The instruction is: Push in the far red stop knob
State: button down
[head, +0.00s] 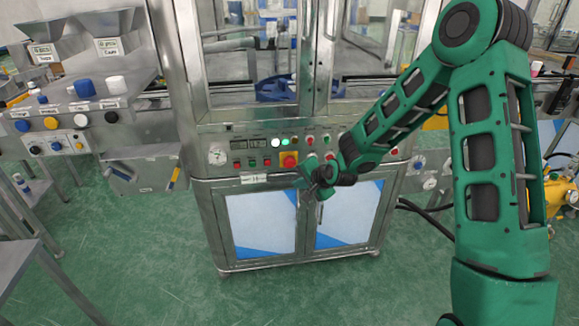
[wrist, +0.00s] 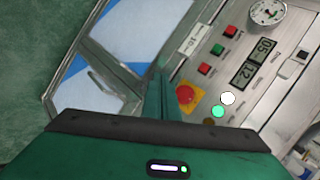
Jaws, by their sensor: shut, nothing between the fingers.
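The red stop knob (head: 289,160) sits on a yellow plate on the front control panel of the steel machine. In the wrist view the round red knob (wrist: 185,94) lies just right of my fingers. My gripper (head: 306,183) is in front of the panel, slightly right of and below the knob in the head view. Its green fingers (wrist: 158,82) are closed together and hold nothing. The fingertips appear beside the knob rather than on it; their distance from the panel is hard to judge.
Beside the knob are a lit white lamp (wrist: 228,98), a lit green lamp (wrist: 218,112), small red and green buttons, a digital display (wrist: 262,50) and a gauge (wrist: 267,12). Cabinet doors (head: 262,222) lie below. A steel bench with hoppers (head: 115,45) stands left. Green floor is open in front.

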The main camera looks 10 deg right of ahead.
jog(key=shift+w+a, duration=0.1)
jog(key=shift+a, duration=0.1)
send_near(293, 166)
jog(key=shift+w+a+f, duration=0.35)
jog(key=shift+a+f, duration=0.25)
jog(key=shift+f, duration=0.05)
jog(key=shift+w+a+f, duration=0.35)
jog(key=shift+a+f, duration=0.25)
jog(key=shift+f, duration=0.1)
jog(key=shift+w+a+f, duration=0.3)
jog(key=shift+a+f, duration=0.25)
jog(key=shift+f, duration=0.1)
jog(key=shift+w, duration=0.8)
dwell(1.5)
jog(key=shift+s, duration=0.85)
jog(key=shift+s, duration=0.1)
